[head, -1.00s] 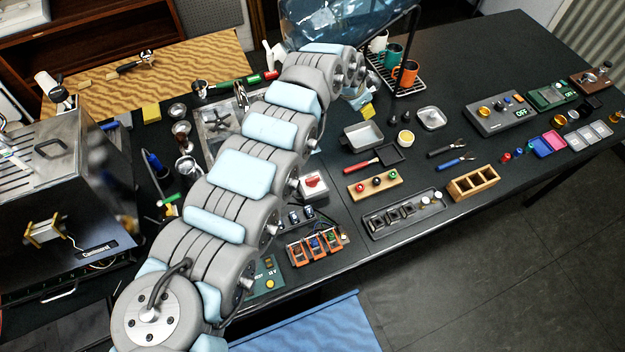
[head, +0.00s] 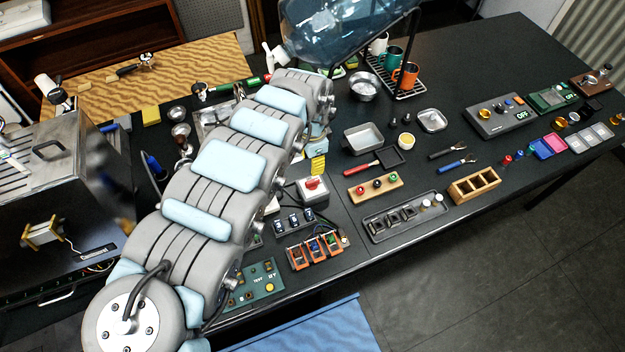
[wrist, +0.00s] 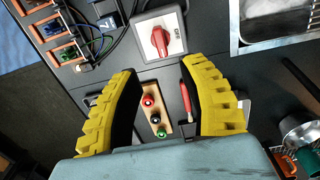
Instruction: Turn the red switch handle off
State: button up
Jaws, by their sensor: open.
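The red switch handle (head: 312,184) sits on a pale square switch box near the middle of the black bench. In the wrist view the handle (wrist: 160,41) is upright in the picture, slightly tilted, on its light plate (wrist: 174,22). I cannot read whether it is on or off. My gripper (head: 318,163) points down just behind the switch box in the head view. In the wrist view its two yellow fingers (wrist: 158,70) are spread wide with nothing held. The handle shows beyond the fingertips, between them in line and apart from them.
A wooden block with coloured knobs (head: 375,188) stands right of the switch.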

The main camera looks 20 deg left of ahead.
aim_at(312, 181)
notch_tip(312, 181, down, 10)
jog(key=shift+w+d, duration=0.1)
jog(key=shift+f, duration=0.35)
dwell(0.4)
grip_shut()
